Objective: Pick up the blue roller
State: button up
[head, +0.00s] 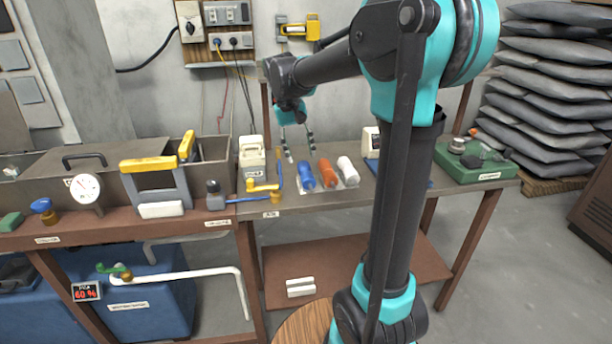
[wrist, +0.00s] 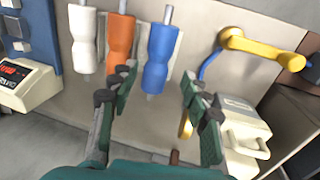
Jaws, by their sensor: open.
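The blue roller (head: 306,177) lies on the grey table, at the left end of a row with an orange roller (head: 327,173) and a white roller (head: 347,171). In the wrist view the blue roller (wrist: 158,58) is to the right of the orange roller (wrist: 121,45) and the white roller (wrist: 84,42). My gripper (head: 300,152) is open and empty, above and behind the rollers. In the wrist view my gripper (wrist: 158,95) has its fingers spread, with the blue roller's end showing between them. It does not appear to touch the roller.
A white device with a display (head: 371,143) stands to the right. A green case (head: 475,160) is at the table's right end.

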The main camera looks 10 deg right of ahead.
aim_at(305, 171)
jog(key=shift+d+f, duration=0.3)
jog(key=shift+f, duration=0.95)
jog(key=shift+d+f, duration=0.25)
jog(key=shift+f, duration=1.05)
jog(key=shift+d+f, duration=0.3)
jog(key=shift+f, duration=0.95)
jog(key=shift+c, duration=0.5)
grip_shut()
jog(key=shift+r, duration=0.1)
notch_tip(305, 171, up, 20)
